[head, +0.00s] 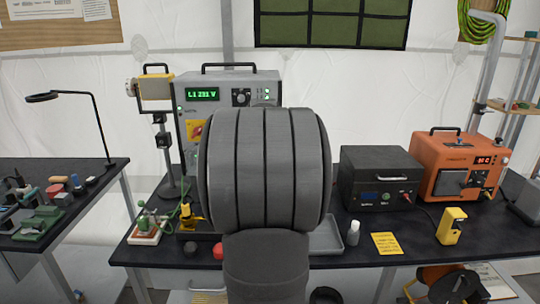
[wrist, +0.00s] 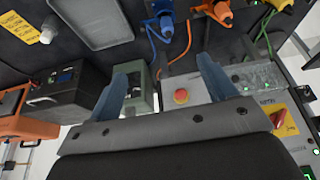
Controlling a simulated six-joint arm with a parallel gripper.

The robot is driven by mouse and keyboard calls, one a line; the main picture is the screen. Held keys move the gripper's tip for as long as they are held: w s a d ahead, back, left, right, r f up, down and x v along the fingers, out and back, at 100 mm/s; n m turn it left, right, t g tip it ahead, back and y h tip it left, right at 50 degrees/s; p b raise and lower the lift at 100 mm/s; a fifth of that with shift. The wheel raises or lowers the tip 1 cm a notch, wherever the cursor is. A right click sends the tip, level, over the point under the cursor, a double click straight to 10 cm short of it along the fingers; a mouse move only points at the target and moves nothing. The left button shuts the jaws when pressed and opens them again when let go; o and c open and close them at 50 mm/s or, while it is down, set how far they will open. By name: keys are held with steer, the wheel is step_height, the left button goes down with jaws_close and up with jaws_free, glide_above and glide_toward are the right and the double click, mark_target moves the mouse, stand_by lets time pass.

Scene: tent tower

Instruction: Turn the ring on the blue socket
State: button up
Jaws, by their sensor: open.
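In the wrist view a blue socket (wrist: 165,22) with a blue cable sits near the top, on a dark surface. Its ring is too small to make out clearly. My gripper (wrist: 168,66) is open, its two blue-grey fingers wide apart with nothing held between them. The blue socket lies beyond the fingertips and apart from them. In the head view my own arm covers the middle of the bench, and both the blue socket and my fingers are hidden there.
An orange socket (wrist: 219,14) stands beside the blue one, with green cables further right. A black box (head: 381,178) and an orange unit (head: 458,165) stand right. A grey tray (wrist: 96,20) lies near the sockets.

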steer(key=d+n, duration=0.1)
steer(key=w+d+f+n, duration=0.1)
steer(key=w+d+f+y, duration=0.1)
steer(key=shift+d+f+n+g, duration=0.1)
steer(key=shift+d+n+g, duration=0.2)
steer(key=shift+n+g, duration=0.1)
steer(key=c, duration=0.8)
steer(key=w+d+f+n+y, duration=0.2)
steer(key=w+d+f+n, duration=0.1)
steer(key=d+n, duration=0.3)
steer(key=shift+c, duration=0.2)
steer(key=x, duration=1.1)
steer(key=s+x, duration=0.1)
steer(key=x, duration=0.5)
steer(key=shift+w+a+f, duration=0.1)
steer(key=shift+f, duration=0.15)
jaws_close()
